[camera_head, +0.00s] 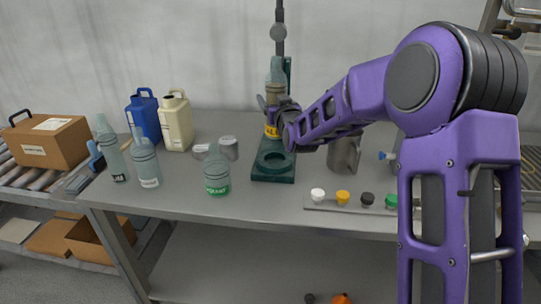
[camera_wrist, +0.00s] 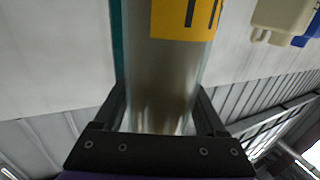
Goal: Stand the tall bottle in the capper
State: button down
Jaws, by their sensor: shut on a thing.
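A clear bottle with a yellow label (camera_head: 271,131) is upright in my gripper (camera_head: 272,104), in front of the capper's column. In the wrist view the clear bottle (camera_wrist: 165,75) passes between my gripper's fingers (camera_wrist: 162,108), its yellow label at the top edge. The capper (camera_head: 273,178) is a dark green stand with a round seat in its base and a head on a post above. The bottle's lower end appears above the seat, with the ring showing below it; the exact gap is unclear. My gripper partly hides the bottle's middle.
Other clear bottles stand left: a dark-labelled one (camera_head: 117,163), a white-labelled one (camera_head: 147,168) and a green-labelled one (camera_head: 217,184). Blue (camera_head: 144,115) and cream (camera_head: 176,123) jugs stand behind. A cap strip (camera_head: 325,206) and a metal jug (camera_head: 343,155) are right of the capper.

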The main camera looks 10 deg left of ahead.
notch_tip(320, 180, down, 10)
jog(key=b, duration=0.1)
jog(key=shift+w+r, duration=0.15)
jog(key=shift+w, duration=0.15)
jog(key=shift+a, duration=0.1)
grip_release()
jog(key=shift+f, duration=0.25)
jog(key=v, duration=1.2)
